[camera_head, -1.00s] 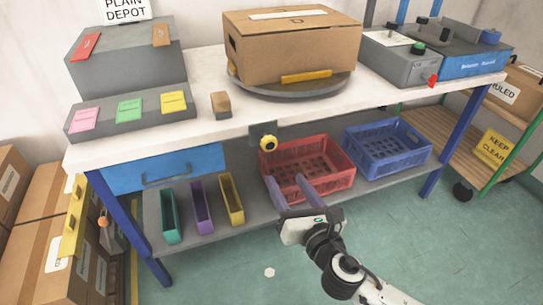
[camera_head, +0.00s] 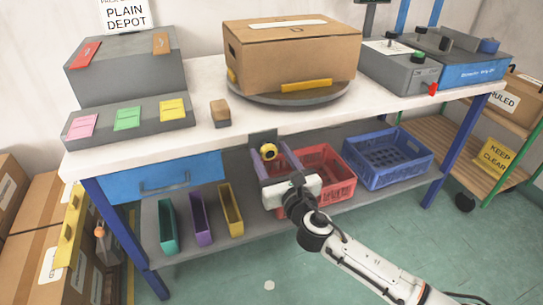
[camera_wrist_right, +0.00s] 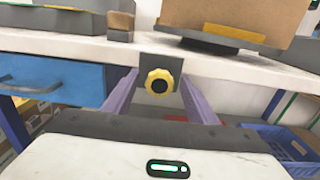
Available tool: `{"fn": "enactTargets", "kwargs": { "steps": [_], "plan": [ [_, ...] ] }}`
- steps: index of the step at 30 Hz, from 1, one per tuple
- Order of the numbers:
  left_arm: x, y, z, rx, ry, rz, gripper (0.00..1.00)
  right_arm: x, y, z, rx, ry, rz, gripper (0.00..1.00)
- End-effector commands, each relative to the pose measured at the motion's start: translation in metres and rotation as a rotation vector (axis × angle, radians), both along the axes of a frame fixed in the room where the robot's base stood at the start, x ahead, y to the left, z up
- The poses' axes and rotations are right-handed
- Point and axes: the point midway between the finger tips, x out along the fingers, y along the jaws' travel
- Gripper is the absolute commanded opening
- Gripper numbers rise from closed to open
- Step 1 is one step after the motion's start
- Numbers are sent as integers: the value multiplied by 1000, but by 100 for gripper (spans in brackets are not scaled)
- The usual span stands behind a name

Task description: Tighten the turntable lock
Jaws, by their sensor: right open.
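The turntable lock is a yellow knob (camera_head: 268,152) with a dark centre, on a grey bracket under the table's front edge. It also shows in the right wrist view (camera_wrist_right: 159,82). Above it a grey round turntable (camera_head: 290,97) carries a cardboard box (camera_head: 293,60). My right gripper (camera_head: 269,150) is open, its two purple fingers pointing at the knob, one on each side of it. In the right wrist view the knob sits between the fingers (camera_wrist_right: 160,92), apart from both. My left gripper is not in view.
A red crate (camera_head: 335,180) and a blue crate (camera_head: 410,172) stand on the lower shelf behind and right of my right gripper. Narrow teal, purple and yellow bins (camera_head: 231,210) stand to the left. A blue drawer (camera_head: 160,178) hangs under the tabletop. A small brown block (camera_head: 219,110) lies on top.

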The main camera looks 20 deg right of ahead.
Motion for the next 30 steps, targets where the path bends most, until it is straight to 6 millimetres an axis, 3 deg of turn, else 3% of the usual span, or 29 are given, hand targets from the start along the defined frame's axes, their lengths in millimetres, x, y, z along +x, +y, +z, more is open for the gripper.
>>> {"fn": "enactTargets", "kwargs": {
  "steps": [5, 13, 22, 30],
  "plan": [
    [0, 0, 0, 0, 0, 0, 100, 0, 0, 0, 1, 0, 0, 52],
    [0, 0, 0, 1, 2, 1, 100, 0, 0, 0, 1, 0, 0, 11],
    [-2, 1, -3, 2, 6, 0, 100, 0, 0, 0, 36, 1, 0, 11],
    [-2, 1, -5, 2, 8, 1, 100, 0, -1, 0, 196, 6, 0, 11]
  ]
}}
